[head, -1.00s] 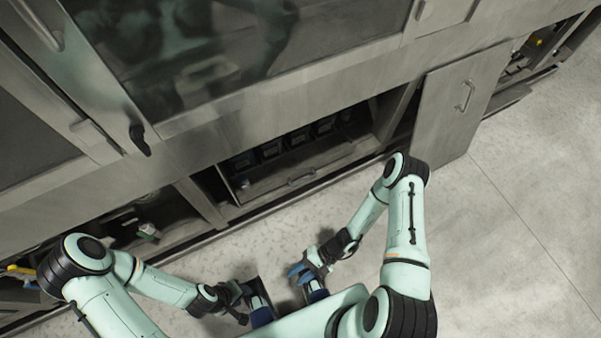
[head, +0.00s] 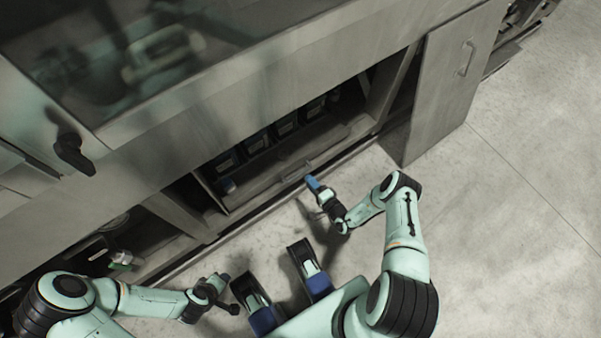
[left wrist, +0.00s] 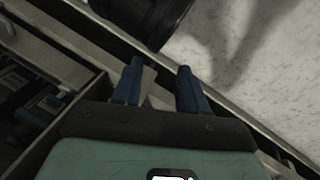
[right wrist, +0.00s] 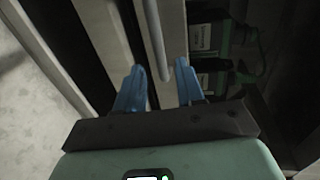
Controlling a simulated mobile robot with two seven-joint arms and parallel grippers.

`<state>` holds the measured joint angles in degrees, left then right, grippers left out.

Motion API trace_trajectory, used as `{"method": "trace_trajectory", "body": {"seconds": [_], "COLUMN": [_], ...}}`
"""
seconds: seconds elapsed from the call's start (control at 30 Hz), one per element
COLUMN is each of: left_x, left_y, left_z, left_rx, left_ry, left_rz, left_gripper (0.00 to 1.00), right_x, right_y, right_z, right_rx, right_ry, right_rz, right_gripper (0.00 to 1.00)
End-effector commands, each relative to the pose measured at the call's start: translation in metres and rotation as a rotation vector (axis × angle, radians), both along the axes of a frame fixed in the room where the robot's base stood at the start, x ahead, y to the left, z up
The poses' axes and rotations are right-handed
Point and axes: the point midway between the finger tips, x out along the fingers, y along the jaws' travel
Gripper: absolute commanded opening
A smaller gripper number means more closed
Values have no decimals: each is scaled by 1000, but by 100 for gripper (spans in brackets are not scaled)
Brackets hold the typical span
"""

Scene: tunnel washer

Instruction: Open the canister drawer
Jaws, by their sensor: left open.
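The canister drawer (head: 262,188) is a low grey metal tray in the open bay under the machine. Several dark canisters (head: 286,124) stand in it. Its bar handle (head: 294,173) is on the front face. My right gripper (head: 314,185) is just in front of the drawer, close to the handle. In the right wrist view the handle (right wrist: 157,38) runs lengthwise, its near end between the open blue fingertips (right wrist: 160,66); contact cannot be told.
A grey cabinet door (head: 455,85) with a handle stands open right of the bay. Another open bay at lower left holds a small green and white item (head: 122,260). A black latch handle (head: 74,153) juts from the machine front. Floor (head: 530,210) at right is clear.

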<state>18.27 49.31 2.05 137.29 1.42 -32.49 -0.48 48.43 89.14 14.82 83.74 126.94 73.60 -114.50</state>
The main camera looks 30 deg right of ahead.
Motion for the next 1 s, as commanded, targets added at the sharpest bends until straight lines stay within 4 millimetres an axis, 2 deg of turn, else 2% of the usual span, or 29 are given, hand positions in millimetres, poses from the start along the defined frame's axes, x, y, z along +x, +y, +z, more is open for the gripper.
{"method": "trace_trajectory", "body": {"seconds": [0.03, 0.2, 0.3, 0.5, 0.77, 0.8, 0.87, 0.9, 1.0], "left_x": [6, 24, 17, 9, 8, 8, 8, 8, 8], "left_y": [3, 13, 14, 16, 16, 16, 16, 16, 16], "left_z": [-8, -19, -27, -34, -34, -34, -34, -34, -34], "left_rx": [8, 31, 32, 32, 32, 32, 32, 32, 31], "left_ry": [-15, -61, -37, -10, -8, -8, -8, -8, -8], "left_rz": [7, 26, 27, 29, 30, 30, 29, 29, 29], "left_gripper": [43, 43, 43, 43, 43, 43, 43, 43, 43], "right_x": [12, 42, 54, 66, 66, 66, 66, 66, 66], "right_y": [1, 4, 5, 5, 6, 6, 6, 6, 6], "right_z": [-5, -12, -14, -15, -14, -14, -14, -14, -14], "right_rx": [-2, 0, 1, 0, 1, 1, 1, 1, 2], "right_ry": [-2, 0, 0, 2, 2, 2, 2, 1, 1], "right_rz": [3, 2, 3, 2, 2, 2, 2, 2, 3], "right_gripper": [38, 38, 38, 38, 38, 25, 5, 0, 0]}}
